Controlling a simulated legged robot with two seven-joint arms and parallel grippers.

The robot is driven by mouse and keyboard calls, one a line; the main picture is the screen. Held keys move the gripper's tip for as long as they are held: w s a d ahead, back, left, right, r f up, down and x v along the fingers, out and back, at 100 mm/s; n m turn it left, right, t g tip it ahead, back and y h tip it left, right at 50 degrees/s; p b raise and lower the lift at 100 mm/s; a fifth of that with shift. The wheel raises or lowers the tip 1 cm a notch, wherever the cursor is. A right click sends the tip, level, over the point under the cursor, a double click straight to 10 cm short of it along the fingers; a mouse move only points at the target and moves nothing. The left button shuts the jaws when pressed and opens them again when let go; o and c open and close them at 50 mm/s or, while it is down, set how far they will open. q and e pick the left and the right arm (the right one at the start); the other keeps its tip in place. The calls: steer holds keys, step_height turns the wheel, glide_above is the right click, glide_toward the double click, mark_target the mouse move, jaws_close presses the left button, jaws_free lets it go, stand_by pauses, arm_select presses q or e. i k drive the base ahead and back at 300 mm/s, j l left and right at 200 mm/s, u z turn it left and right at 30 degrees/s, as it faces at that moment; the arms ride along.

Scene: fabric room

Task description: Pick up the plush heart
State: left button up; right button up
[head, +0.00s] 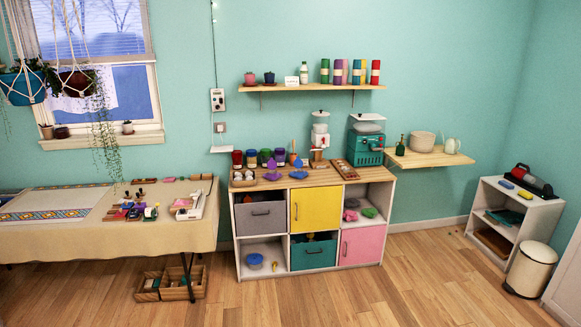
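I cannot make out a plush heart for certain. Small soft-looking shapes, one pink (350,215) and one green (369,212), lie in the open upper right cubby of the cabinet (313,279). On the cabinet top are a purple shape (273,172) and a blue shape (298,170), too small to identify. Neither of my grippers is in view.
A cloth-covered table (110,237) with craft tools stands at the left. The cabinet has a yellow door (316,209) and a pink door (361,246). A white shelf unit (513,222) and a bin (530,270) stand at the right. The wooden floor in front is clear.

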mark_target(300, 175)
steer(key=i, duration=2.65)
steer(key=i+u, duration=0.2)
steer(key=i, duration=0.25)
steer(key=i+l+u, duration=0.15)
steer(key=i, duration=0.3)
steer(key=i+l+u, duration=0.2)
steer(key=i, duration=0.25)
steer(key=i+l+u, duration=0.15)
steer(key=i, duration=0.25)
steer(key=l, duration=0.1)
